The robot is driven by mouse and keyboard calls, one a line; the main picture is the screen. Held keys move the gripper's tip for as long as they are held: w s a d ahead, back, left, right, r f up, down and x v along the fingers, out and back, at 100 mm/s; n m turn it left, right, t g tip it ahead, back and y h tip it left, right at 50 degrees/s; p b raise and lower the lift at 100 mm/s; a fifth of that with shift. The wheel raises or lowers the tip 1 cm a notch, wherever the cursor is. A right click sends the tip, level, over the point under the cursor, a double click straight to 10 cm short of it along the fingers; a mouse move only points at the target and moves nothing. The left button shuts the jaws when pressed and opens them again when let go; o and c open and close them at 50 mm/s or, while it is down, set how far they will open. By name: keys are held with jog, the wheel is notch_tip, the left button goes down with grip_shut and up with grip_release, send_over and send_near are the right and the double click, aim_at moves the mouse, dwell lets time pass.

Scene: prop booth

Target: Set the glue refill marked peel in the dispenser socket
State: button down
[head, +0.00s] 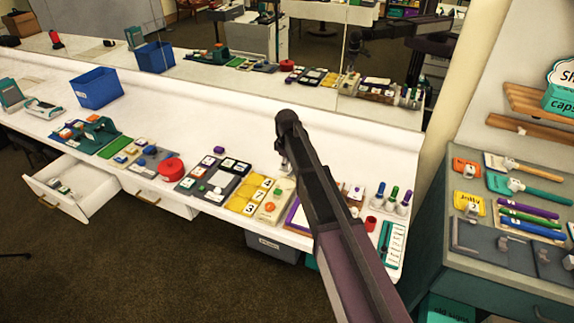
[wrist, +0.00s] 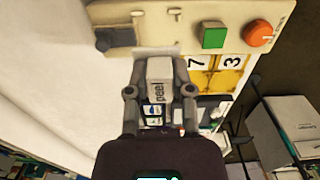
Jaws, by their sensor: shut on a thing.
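I cannot tell whether the refill touches the panel. In the head view, a cream box with green and orange parts (head: 268,212) stands near the table's front edge, and it looks like the same unit. My arm hides most of the gripper (head: 284,158) and the refill there. I cannot make out the socket clearly.
Yellow number tiles (wrist: 228,62) lie beside the panel. In the head view, a dark tray (head: 205,187), a red round tub (head: 171,168) and a blue bin (head: 96,88) stand to the left. Bottles (head: 393,198) stand at right. The back of the white table is mostly clear.

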aim_at(287, 184)
jog(key=shift+f, duration=0.15)
jog(key=shift+f+b, duration=3.25)
jog(key=shift+b, duration=0.15)
jog(key=shift+c, duration=2.1)
grip_release()
jog(key=shift+d, duration=0.1)
